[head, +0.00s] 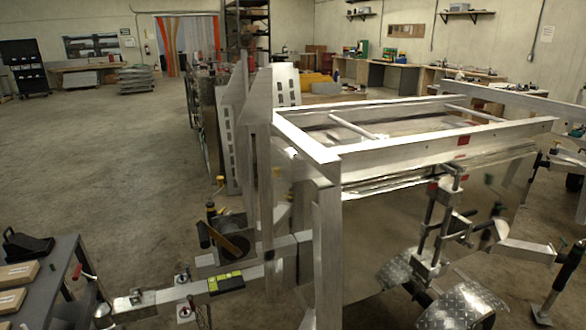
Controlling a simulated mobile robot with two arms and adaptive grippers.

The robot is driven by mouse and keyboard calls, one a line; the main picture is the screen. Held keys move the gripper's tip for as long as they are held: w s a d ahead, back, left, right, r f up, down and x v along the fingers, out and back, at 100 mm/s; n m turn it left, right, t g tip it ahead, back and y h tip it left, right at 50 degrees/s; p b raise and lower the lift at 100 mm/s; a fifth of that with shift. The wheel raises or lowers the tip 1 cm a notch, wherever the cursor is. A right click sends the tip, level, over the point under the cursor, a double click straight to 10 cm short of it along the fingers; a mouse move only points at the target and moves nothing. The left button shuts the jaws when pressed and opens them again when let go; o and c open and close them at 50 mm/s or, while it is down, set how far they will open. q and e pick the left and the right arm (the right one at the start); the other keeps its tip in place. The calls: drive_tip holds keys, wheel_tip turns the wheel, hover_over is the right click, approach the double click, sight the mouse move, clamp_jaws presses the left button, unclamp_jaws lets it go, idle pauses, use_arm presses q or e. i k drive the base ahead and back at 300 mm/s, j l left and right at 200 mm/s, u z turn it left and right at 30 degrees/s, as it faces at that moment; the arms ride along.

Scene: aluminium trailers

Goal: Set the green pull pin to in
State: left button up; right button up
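I cannot make out the green pull pin with certainty in the head view. An aluminium trailer (330,235) stands close in front, with its open top frame at the upper right. Its tongue (262,262) runs to the lower left, towards a coupler end at the bottom edge. A dark winch drum (234,244) with a brown handle sits on the tongue. A yellow-green level-like piece (226,282) is on the tongue's side. Small greenish spots show near the clamp-like metal bracket (437,225), too small to identify. Neither of my grippers shows.
A grey cart (45,285) with boxes and a black item stands at the lower left. Another trailer part with a jack (557,285) is at the right edge. Workbenches (395,75) line the back. The concrete floor (110,150) at the left is clear.

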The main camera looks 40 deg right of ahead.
sight(564, 243)
drive_tip(key=z, duration=2.85)
drive_tip(key=i+l, duration=0.15)
drive_tip(key=i, duration=0.25)
drive_tip(key=i+l+u, duration=0.15)
drive_tip(key=i, duration=0.25)
drive_tip(key=i+l, duration=0.15)
drive_tip(key=i, duration=0.25)
drive_tip(key=i+l+u, duration=0.1)
drive_tip(key=i, duration=0.3)
drive_tip(key=l, duration=0.1)
